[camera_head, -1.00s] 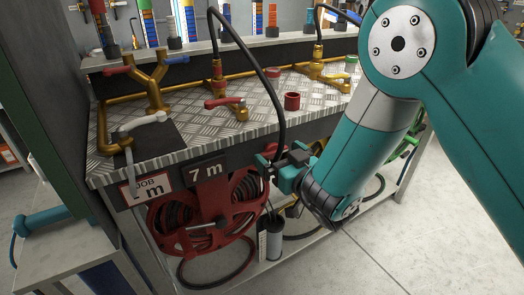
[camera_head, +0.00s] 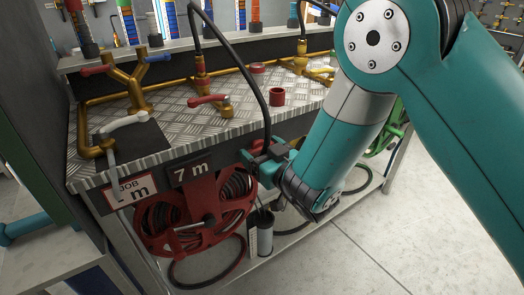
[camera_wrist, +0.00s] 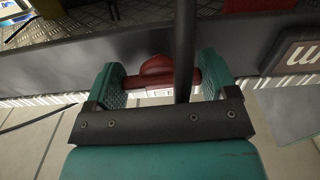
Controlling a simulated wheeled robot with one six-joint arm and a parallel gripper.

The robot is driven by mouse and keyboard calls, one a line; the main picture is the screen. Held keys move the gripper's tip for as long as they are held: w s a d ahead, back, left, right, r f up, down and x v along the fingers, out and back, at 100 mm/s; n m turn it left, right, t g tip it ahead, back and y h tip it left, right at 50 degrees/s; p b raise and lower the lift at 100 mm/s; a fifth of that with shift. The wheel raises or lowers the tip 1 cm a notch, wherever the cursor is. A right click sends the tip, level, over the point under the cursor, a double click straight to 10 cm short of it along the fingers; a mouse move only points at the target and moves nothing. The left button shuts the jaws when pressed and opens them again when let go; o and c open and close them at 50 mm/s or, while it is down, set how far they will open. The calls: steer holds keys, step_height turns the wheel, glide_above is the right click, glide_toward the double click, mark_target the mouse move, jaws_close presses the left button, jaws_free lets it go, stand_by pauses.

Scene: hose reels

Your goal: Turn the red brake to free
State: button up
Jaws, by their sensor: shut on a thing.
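The red brake (camera_wrist: 155,70) is a small red knob with a cross bar at the bench's front edge. In the wrist view it sits between the two teal fingers of my gripper (camera_wrist: 164,80), which are shut on its ends. In the head view my gripper (camera_head: 262,160) is at the bench front, right of the "7 m" plate (camera_head: 190,173) and beside the red hose reel (camera_head: 152,240). A black hose (camera_head: 256,85) passes down in front of the brake and hides part of it. The brake's markings are not readable.
The metal bench top (camera_head: 225,130) carries brass pipes with a red-handled valve (camera_head: 208,100) and a white-handled valve (camera_head: 125,124). A dark cylinder (camera_head: 264,238) stands below by the reel. A green reel (camera_head: 385,138) is behind my arm. The floor at right (camera_head: 420,225) is clear.

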steer(key=n, duration=0.4)
steer(key=shift+n, duration=0.3)
steer(key=n, duration=0.4)
steer(key=shift+d, duration=0.1)
steer(key=n, duration=0.5)
steer(key=shift+r, duration=0.1)
steer(key=shift+d+n, duration=0.1)
steer(key=shift+n, duration=1.7)
steer(key=o, duration=0.8)
steer(key=shift+r, duration=0.1)
steer(key=shift+o, duration=0.2)
